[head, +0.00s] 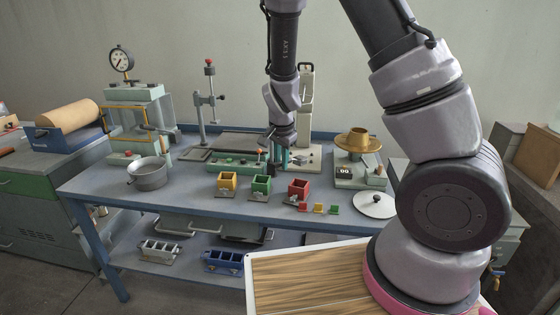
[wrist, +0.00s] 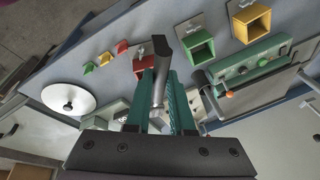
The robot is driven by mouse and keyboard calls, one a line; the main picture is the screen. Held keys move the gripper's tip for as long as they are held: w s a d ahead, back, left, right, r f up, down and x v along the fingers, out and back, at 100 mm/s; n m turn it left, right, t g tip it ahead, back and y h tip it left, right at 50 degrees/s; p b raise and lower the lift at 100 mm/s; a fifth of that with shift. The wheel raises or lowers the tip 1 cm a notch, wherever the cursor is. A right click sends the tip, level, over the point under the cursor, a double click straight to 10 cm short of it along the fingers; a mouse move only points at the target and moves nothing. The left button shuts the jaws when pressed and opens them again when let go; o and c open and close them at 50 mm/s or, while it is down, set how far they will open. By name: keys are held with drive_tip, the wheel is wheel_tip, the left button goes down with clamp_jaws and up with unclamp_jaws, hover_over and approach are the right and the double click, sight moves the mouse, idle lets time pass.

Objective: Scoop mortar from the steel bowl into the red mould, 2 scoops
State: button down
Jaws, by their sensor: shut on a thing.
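The steel bowl (head: 149,178) stands at the left of the bench; its contents cannot be made out. The red mould (head: 298,189) stands right of the green mould (head: 262,186) and yellow mould (head: 228,184). In the wrist view the red mould (wrist: 144,64) is partly hidden behind a finger. My gripper (head: 278,165) is over the back middle of the bench, behind the moulds. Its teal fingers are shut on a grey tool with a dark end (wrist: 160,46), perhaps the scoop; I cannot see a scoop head. My gripper also shows in the wrist view (wrist: 158,82).
A brass pan on a scale (head: 357,146) and a white disc (head: 374,205) stand at the right. Small coloured pieces (head: 318,208) lie before the red mould. A press (head: 136,120) and a stand (head: 208,105) are behind the bowl. The bench between bowl and yellow mould is clear.

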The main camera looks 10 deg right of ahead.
sight(296, 160)
drive_tip(key=w+d+g+y, duration=0.1)
drive_tip(key=r+g+y, duration=0.1)
drive_tip(key=shift+w+d+r+g+y, duration=0.2)
drive_tip(key=shift+w+d+g+y, duration=0.1)
drive_tip(key=shift+w+d, duration=0.1)
drive_tip(key=w+d+g+y, duration=0.1)
drive_tip(key=w+d+r+g+y, duration=0.1)
drive_tip(key=shift+d+m+y, duration=0.2)
drive_tip(key=shift+m+y, duration=0.1)
drive_tip(key=shift+w+d+r+g+y, duration=0.25)
drive_tip(key=shift+w+d+g+y, duration=0.25)
drive_tip(key=shift+g+y, duration=0.1)
drive_tip(key=shift+w+d+r+g+y, duration=0.25)
drive_tip(key=shift+w+d+g+y, duration=0.2)
drive_tip(key=shift+g+y, duration=0.15)
drive_tip(key=shift+s, duration=0.1)
